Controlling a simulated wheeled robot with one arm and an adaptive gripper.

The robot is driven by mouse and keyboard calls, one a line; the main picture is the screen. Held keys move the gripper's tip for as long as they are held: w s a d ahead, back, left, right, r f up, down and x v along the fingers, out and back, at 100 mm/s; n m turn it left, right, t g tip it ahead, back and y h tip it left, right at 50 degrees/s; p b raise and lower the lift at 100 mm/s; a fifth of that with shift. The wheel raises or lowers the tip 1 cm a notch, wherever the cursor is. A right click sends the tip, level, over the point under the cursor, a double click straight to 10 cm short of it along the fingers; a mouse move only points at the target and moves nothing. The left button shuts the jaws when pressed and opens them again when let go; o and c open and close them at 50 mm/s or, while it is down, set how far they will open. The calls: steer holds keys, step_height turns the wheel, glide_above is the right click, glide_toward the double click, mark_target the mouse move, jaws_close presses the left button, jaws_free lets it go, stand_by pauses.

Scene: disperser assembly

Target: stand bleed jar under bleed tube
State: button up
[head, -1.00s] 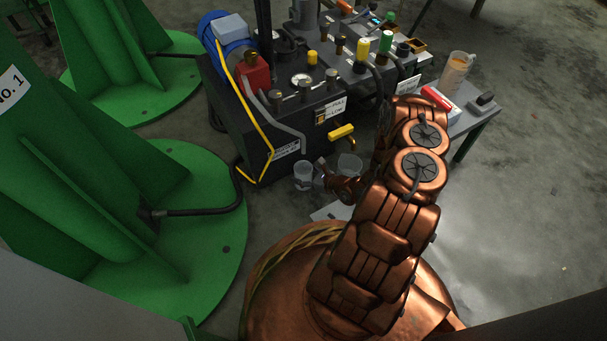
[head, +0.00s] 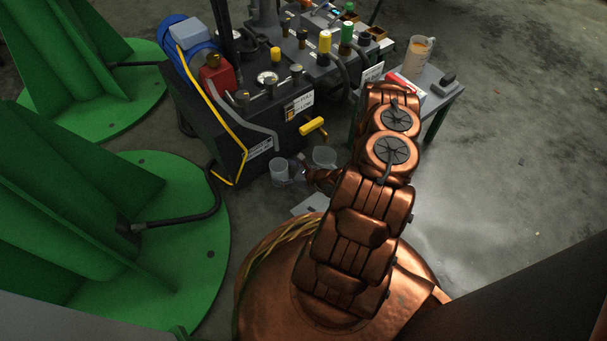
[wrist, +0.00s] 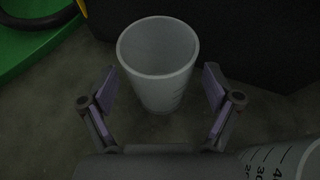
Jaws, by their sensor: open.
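Two clear plastic jars stand upright on the floor beside the black power unit. In the wrist view, one jar (wrist: 158,62) stands between the spread fingers of my gripper (wrist: 159,88), with a gap on both sides. In the head view this seems to be the left jar (head: 279,172), just left of my gripper (head: 297,172). The other jar (head: 324,157) stands to its right; its graduated side shows at the lower right of the wrist view (wrist: 283,160). I cannot tell by label which is the bleed jar. I cannot make out the bleed tube clearly.
The black power unit (head: 200,130) with a yellow handle (head: 313,126) stands directly behind the jars. Green base plates (head: 205,270) with a black hose lie to the left. A small table (head: 440,95) with a cup (head: 418,55) stands at right. The floor at right is clear.

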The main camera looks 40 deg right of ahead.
steer(key=p+v, duration=0.3)
steer(key=v, duration=0.7)
stand_by(0.3)
